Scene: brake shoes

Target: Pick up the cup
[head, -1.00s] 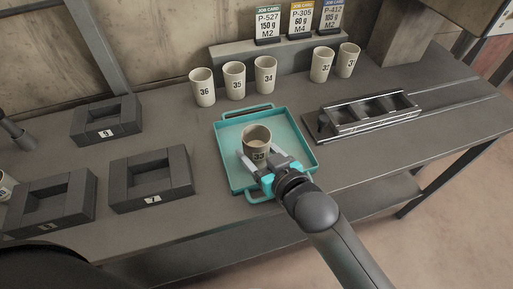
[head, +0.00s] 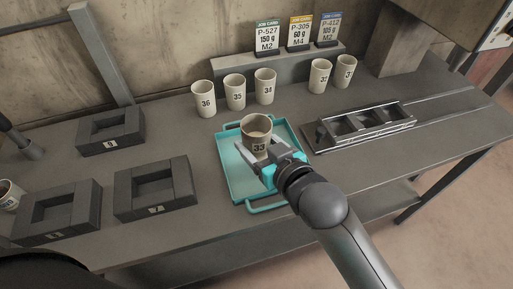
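The cup marked 33 (head: 256,128) is beige and upright, with some contents showing inside. My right gripper (head: 262,150) is shut on it, with its grey fingers on either side of the cup's lower part. The cup is held above the teal tray (head: 236,180), which lies on the grey bench. The fingers and the cup hide part of the tray.
Cups 36 (head: 204,99), 35 (head: 235,92) and 34 (head: 265,86) stand behind the tray, with two more to the right. A metal rack (head: 365,127) is right of the tray. Dark square holders (head: 154,188) stand to the left. Job cards (head: 299,32) stand at the back.

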